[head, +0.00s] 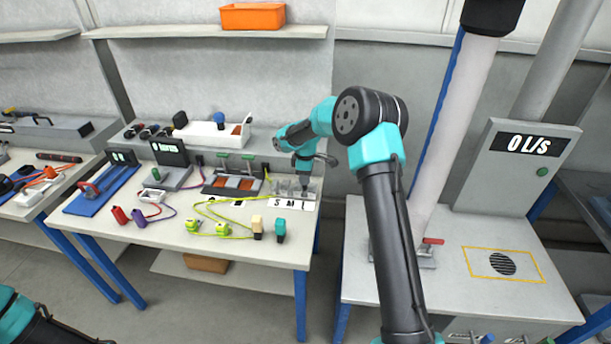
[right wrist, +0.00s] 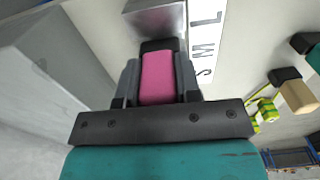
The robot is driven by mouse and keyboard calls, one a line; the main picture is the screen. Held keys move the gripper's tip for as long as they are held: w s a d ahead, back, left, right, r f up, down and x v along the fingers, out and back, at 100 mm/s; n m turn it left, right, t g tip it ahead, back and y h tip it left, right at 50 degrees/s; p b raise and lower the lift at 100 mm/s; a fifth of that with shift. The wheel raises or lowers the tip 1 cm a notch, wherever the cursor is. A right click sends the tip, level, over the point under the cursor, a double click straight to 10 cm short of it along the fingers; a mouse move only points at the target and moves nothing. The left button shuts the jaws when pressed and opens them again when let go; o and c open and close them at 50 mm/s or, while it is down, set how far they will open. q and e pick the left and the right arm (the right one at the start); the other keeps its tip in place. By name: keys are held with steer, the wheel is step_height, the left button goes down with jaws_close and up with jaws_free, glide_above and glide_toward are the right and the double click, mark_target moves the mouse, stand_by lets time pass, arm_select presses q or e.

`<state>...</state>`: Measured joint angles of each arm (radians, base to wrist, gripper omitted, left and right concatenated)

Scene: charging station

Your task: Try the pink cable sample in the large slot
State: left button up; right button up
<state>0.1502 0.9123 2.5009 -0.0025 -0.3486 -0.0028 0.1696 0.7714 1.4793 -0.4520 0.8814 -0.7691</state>
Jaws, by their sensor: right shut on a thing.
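The pink cable sample (right wrist: 157,78) is held between the dark fingers of my right gripper (right wrist: 158,88) in the right wrist view. A black part shows at its far end, close to a metal block (right wrist: 156,20); I cannot tell whether it is inside a slot or only in front of it. In the head view my right gripper (head: 304,190) points down at the right end of the slot blocks (head: 283,186), near the L of the white S M L label (head: 291,204). The sample cannot be made out there. My left gripper is out of view.
Red and purple connectors (head: 130,217) lie further left. A grey box marked 0 L/s (head: 530,165) stands on the right table.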

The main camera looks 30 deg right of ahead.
steer(key=shift+f, duration=1.15)
steer(key=o, duration=1)
steer(key=shift+r, duration=0.1)
step_height(320, 180, up, 17)
steer(key=shift+r, duration=0.15)
stand_by(0.5)
